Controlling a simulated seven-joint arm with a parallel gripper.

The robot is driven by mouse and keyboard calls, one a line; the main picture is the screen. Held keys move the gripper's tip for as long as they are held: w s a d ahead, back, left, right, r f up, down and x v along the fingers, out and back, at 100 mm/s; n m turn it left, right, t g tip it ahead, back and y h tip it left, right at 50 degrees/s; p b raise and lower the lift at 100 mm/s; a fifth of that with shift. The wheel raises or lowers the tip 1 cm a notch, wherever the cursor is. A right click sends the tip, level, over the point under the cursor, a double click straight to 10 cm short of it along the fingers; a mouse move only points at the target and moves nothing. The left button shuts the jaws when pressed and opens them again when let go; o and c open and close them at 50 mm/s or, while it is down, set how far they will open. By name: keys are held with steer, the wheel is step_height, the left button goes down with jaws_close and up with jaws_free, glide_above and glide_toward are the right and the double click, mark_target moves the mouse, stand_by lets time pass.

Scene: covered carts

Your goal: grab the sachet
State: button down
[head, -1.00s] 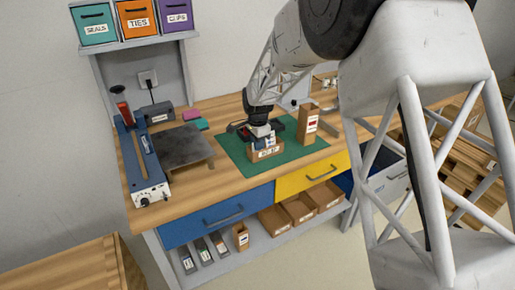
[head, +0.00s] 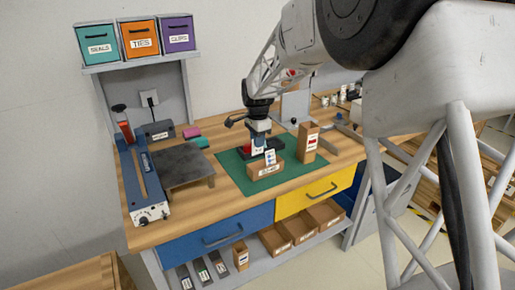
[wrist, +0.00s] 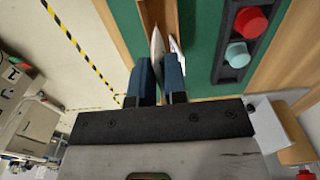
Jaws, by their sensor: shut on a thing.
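The sachet (wrist: 157,45) is a thin, pale packet, seen nearly edge-on between my fingertips in the wrist view. My gripper (wrist: 160,75) is shut on it, with a dark blue finger on each side. In the head view my gripper (head: 259,147) points down just above a small open cardboard box (head: 265,171) on the green mat (head: 233,178). A white packet with blue print (head: 269,157) shows upright at the box's top; I cannot tell if it is the held one. A second white edge (wrist: 176,46) shows beside the sachet in the wrist view.
A tall cardboard box (head: 308,143) stands right of the small box. A black button box (wrist: 235,60) with red and teal buttons lies close by. A dark metal stand (head: 187,167) and a blue sealer (head: 142,182) are to the left.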

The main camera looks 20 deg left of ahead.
steer(key=shift+r, duration=0.25)
stand_by(0.5)
